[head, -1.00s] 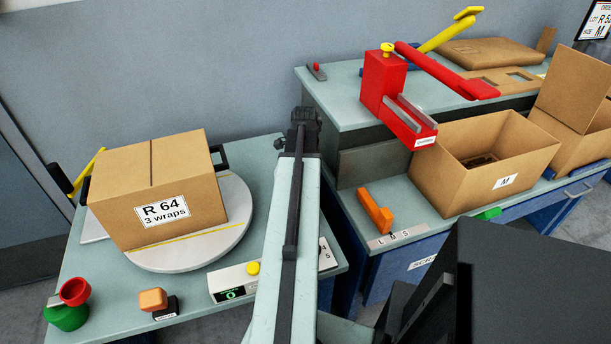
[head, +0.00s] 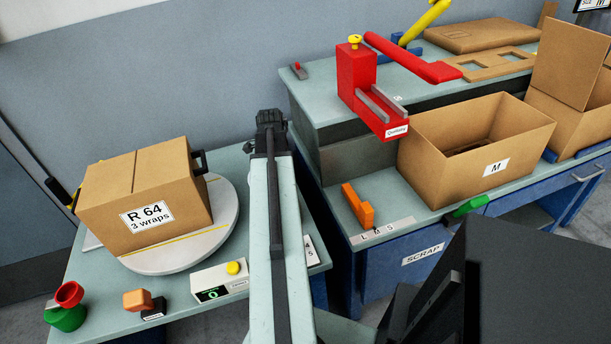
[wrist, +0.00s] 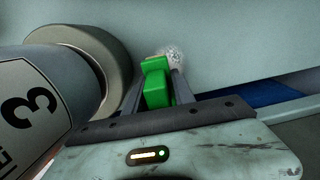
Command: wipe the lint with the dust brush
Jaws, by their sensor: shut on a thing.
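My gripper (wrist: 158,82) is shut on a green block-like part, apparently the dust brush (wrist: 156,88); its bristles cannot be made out. A pale, speckled, fuzzy clump, apparently the lint (wrist: 173,56), shows just beyond the green part in the wrist view. It lies against a pale grey-green surface. I cannot tell whether brush and clump touch. In the head view my arm reaches away over the gap between the two benches, and it hides the gripper, brush and lint.
A grey cylinder (wrist: 30,105) marked 3 stands close left of my gripper. In the head view, a carton (head: 140,195) sits on a round turntable (head: 225,225) at left. A red press (head: 357,80), open carton (head: 475,150) and orange block (head: 357,205) are at right.

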